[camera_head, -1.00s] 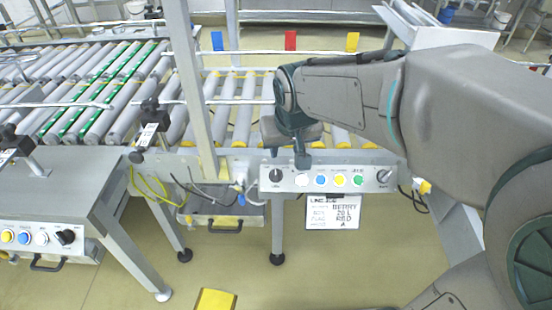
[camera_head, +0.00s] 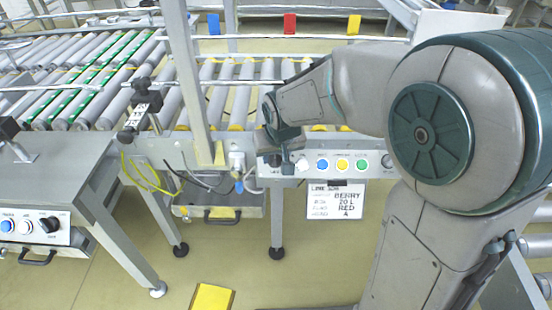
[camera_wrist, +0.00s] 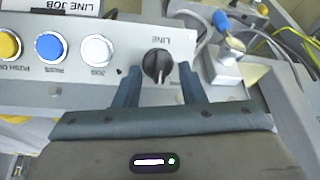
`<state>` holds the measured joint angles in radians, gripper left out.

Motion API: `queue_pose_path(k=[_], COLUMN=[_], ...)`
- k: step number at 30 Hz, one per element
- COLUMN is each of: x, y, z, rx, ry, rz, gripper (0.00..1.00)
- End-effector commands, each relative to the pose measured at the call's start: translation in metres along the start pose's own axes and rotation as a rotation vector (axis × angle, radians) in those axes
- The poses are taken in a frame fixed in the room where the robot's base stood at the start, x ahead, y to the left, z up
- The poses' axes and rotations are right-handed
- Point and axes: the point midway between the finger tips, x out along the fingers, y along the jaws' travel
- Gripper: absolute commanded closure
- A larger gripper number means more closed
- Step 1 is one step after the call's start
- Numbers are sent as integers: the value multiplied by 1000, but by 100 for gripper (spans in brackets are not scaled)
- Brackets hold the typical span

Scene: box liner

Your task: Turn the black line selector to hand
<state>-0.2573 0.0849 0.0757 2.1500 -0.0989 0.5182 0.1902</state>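The black line selector (camera_wrist: 157,65) is a round knob with a raised grip, under an upside-down LINE label in the wrist view. Its pale mark points down in that picture, toward my gripper. My gripper (camera_wrist: 160,90) is open, its two blue-grey fingers apart, one on each side of the knob's lower edge. I cannot tell whether they touch it. In the head view my gripper (camera_head: 285,150) is at the left end of the grey control panel (camera_head: 330,176) and mostly hides the selector.
White, blue and yellow buttons (camera_wrist: 50,46) line the panel beside the selector. A blue-topped connector (camera_wrist: 226,35) with cables stands on its other side. A card (camera_head: 338,200) hangs below the panel. Another panel with a black knob (camera_head: 50,224) is at the left.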

Motion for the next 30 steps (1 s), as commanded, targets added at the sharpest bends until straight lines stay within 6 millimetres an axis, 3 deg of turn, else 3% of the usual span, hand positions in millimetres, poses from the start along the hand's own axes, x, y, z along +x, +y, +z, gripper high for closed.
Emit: queue_pose_path(k=[10,11,15,30], x=[5,5,5,4], y=[0,0,-1,-8], z=[0,0,0,0], rx=[0,0,-1,-90], ry=[0,0,0,-13], rz=[0,0,-1,18], gripper=[63,66,100,99])
